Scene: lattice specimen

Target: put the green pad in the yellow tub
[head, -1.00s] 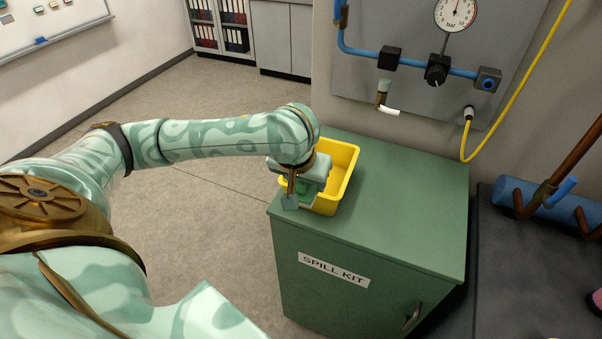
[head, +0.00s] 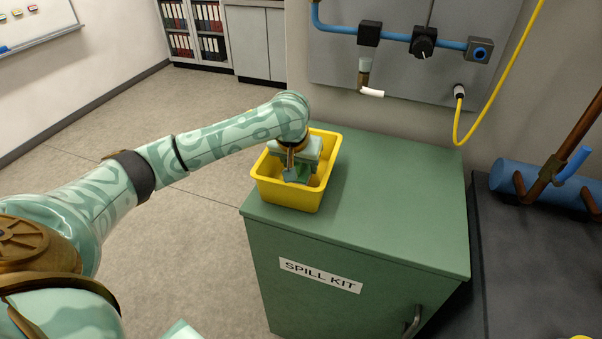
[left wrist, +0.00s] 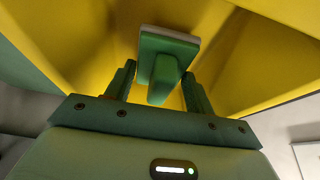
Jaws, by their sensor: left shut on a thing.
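The green pad (left wrist: 168,56) has a pale grey face and a green grip; it shows between the fingers of my left gripper (left wrist: 158,84) in the left wrist view. The left gripper is shut on it. In the head view my left gripper (head: 294,175) reaches down within the rim of the yellow tub (head: 285,198), and only a little of the pad shows there. The tub's yellow walls surround the pad in the left wrist view. I cannot tell whether the pad touches the tub's floor. My right gripper is not in view.
A wall panel with blue piping (head: 393,39) and a yellow hose (head: 484,100) is behind. A dark surface with a blue cylinder (head: 510,176) lies to the right.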

